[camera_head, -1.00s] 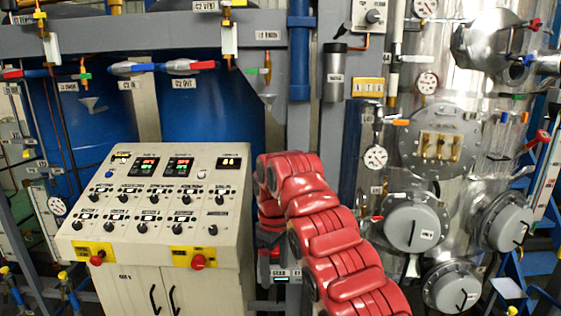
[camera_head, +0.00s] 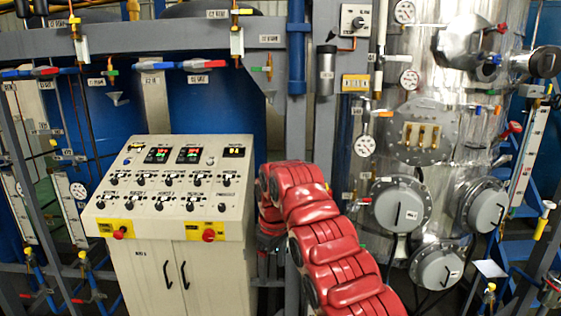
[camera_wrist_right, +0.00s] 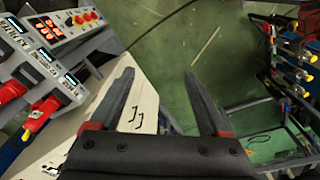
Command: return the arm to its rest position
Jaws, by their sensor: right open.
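My right arm (camera_head: 325,245), in red segmented covers, rises from the bottom of the head view and bends down at its far end beside the control console. In the head view my right gripper (camera_head: 270,243) is a small dark shape below the bend, mostly hidden by the arm. In the right wrist view my right gripper (camera_wrist_right: 160,76) shows two dark fingers spread apart. Nothing is between them, and green floor shows beyond. My left gripper is not in view.
The beige control console (camera_head: 150,235) stands left of the arm. A steel vessel (camera_head: 420,165) with round grey covers (camera_head: 400,205) stands to the right. A grey frame and blue pipe (camera_head: 296,60) stand behind. A rack with yellow and red fittings (camera_wrist_right: 298,70) is at the right in the wrist view.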

